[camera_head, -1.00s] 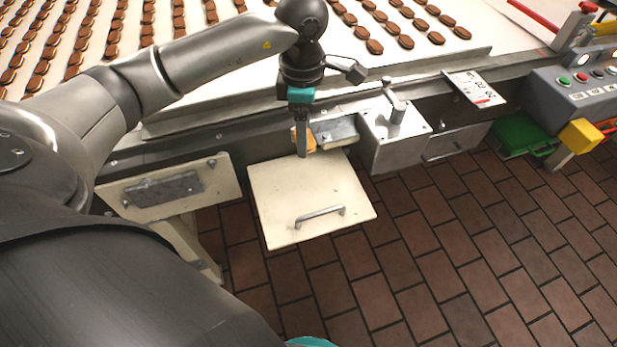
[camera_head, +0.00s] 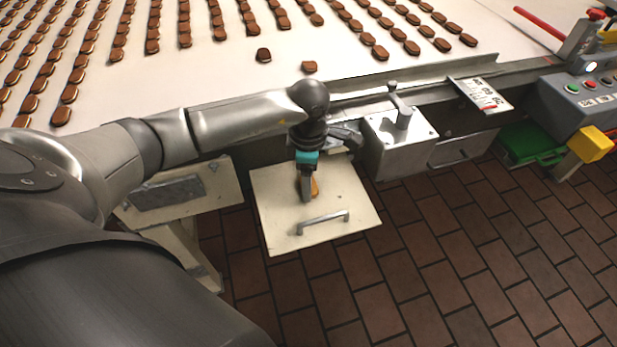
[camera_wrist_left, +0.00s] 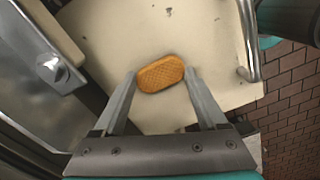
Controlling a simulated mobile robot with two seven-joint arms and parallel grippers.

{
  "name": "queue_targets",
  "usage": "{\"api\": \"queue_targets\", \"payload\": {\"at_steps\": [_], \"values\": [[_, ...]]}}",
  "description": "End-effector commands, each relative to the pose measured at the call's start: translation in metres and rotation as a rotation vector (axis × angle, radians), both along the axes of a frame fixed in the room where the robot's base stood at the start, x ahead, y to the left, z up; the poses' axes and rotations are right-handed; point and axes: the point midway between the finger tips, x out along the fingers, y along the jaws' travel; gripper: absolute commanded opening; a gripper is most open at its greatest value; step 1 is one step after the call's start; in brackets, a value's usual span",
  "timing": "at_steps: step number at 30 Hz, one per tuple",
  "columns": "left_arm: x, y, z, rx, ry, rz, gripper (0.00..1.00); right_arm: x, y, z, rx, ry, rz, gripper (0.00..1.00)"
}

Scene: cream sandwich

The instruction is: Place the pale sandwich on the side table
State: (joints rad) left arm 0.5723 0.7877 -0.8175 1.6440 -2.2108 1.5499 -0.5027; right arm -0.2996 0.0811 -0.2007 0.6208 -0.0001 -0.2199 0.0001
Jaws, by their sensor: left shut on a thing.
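The pale sandwich, an orange-tan biscuit with a textured face, shows in the head view (camera_head: 315,187) partly behind my gripper, and whole in the left wrist view (camera_wrist_left: 160,74). My left gripper (camera_head: 307,196) is shut on it; in the left wrist view its two fingertips (camera_wrist_left: 161,72) press on the sandwich's two ends. The side table (camera_head: 356,200) is a cream square panel with a metal handle, beside the conveyor. It also fills the middle of the left wrist view (camera_wrist_left: 195,30). The sandwich is over this panel; whether it touches the surface I cannot tell. My right gripper is not in view.
The white conveyor (camera_head: 200,75) carries rows of brown sandwiches. A metal box with a lever (camera_head: 400,145) stands right of the side table. A metal handle (camera_head: 322,221) sticks up near the table's front edge. A green box (camera_head: 528,142) is farther right.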

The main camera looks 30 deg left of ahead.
Motion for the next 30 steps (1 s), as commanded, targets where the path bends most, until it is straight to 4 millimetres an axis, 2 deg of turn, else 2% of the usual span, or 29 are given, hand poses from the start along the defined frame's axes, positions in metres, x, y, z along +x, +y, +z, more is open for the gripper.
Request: {"api": "queue_targets", "payload": {"at_steps": [6,7,13,24,30], "values": [[0.0,0.0,-0.004,0.0,-0.001,0.0,0.23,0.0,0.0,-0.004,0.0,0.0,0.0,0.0],[0.0,0.0,-0.004,0.0,0.0,0.0,0.76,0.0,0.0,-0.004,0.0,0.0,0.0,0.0],[0.0,0.0,-0.003,0.0,0.0,0.001,0.98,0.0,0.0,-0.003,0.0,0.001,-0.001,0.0],[0.0,0.0,0.003,0.0,0.0,0.0,1.0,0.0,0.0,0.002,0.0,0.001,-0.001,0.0],[0.002,0.001,0.041,0.001,-0.006,-0.001,1.0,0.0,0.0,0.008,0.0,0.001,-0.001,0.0]]}}
